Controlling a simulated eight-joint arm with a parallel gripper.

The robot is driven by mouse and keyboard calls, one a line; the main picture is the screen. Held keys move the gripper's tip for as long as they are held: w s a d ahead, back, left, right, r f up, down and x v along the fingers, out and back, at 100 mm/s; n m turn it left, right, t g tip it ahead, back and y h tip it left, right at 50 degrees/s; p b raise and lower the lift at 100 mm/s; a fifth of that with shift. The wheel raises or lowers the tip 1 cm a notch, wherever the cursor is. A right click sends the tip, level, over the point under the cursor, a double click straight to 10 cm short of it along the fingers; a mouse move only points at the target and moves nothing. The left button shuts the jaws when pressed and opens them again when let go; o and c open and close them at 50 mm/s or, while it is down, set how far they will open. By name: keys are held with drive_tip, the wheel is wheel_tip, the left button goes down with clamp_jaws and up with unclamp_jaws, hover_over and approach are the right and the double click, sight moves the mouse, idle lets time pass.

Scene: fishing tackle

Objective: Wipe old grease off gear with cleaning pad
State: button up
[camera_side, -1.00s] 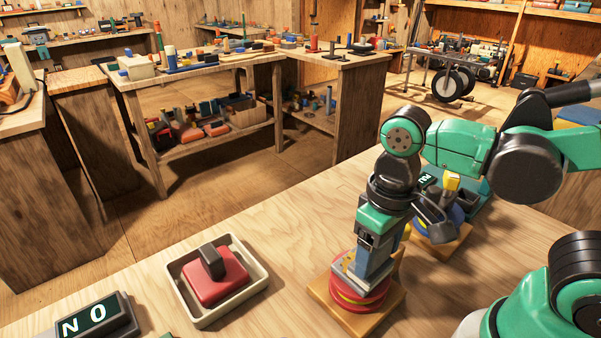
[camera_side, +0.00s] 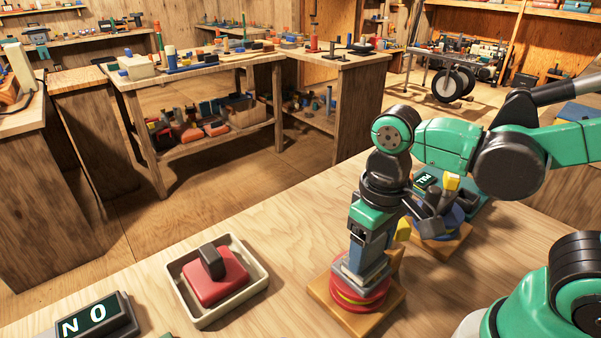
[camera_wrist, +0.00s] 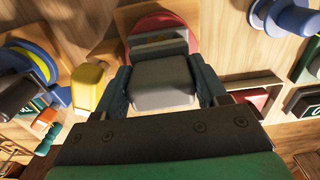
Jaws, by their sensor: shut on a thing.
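My gripper (camera_side: 364,255) points down over a red reel (camera_side: 352,296) with a yellow stripe, which sits on a square wooden base (camera_side: 328,297). It is shut on the dark grey handle of a grey cleaning pad (camera_side: 362,273). The pad is at the top of the reel; I cannot tell if it touches. In the wrist view, the dark handle block (camera_wrist: 163,82) fills the gap between the fingers, with the red reel (camera_wrist: 160,22) beyond. The pad's underside is hidden.
A white tray (camera_side: 187,310) holds a red pad with a dark handle (camera_side: 216,284). A sign (camera_side: 92,318) lies front left. A blue reel (camera_side: 450,218) on a wooden base stands close behind right. Bare table lies between the tray and the red reel.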

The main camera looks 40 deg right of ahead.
drive_tip(key=shift+s+r, duration=0.2)
drive_tip(key=shift+s, duration=0.3)
drive_tip(key=shift+s+f, duration=0.15)
drive_tip(key=shift+s, duration=0.75)
drive_tip(key=shift+w+f, duration=0.1)
drive_tip(key=shift+w, duration=3.2)
wheel_tip(320, 180, up, 8)
drive_tip(key=shift+r, duration=0.25)
